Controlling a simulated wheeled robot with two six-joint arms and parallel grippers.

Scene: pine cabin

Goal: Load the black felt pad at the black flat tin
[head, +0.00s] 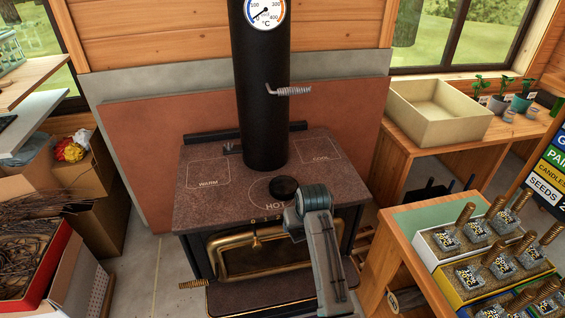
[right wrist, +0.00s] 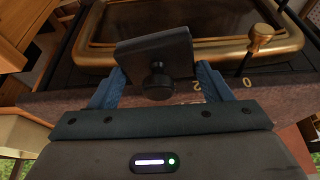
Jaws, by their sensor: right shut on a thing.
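The black felt pad (right wrist: 153,53) shows in the right wrist view as a dark, flat, square piece with a round knob. My right gripper (right wrist: 160,78) is shut on its knob, one blue finger on each side. In the head view my right arm reaches over the stove's front edge, and its links largely hide the gripper. I cannot make out the pad there with certainty. I cannot identify the black flat tin with certainty in either view. My left gripper is not in view.
The stove top (head: 205,205) has marked WARM, COOL and HOT areas, with a black round piece (head: 284,187) at HOT. A black flue pipe (head: 263,90) rises behind. A cream open box (head: 437,113) stands on the right bench.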

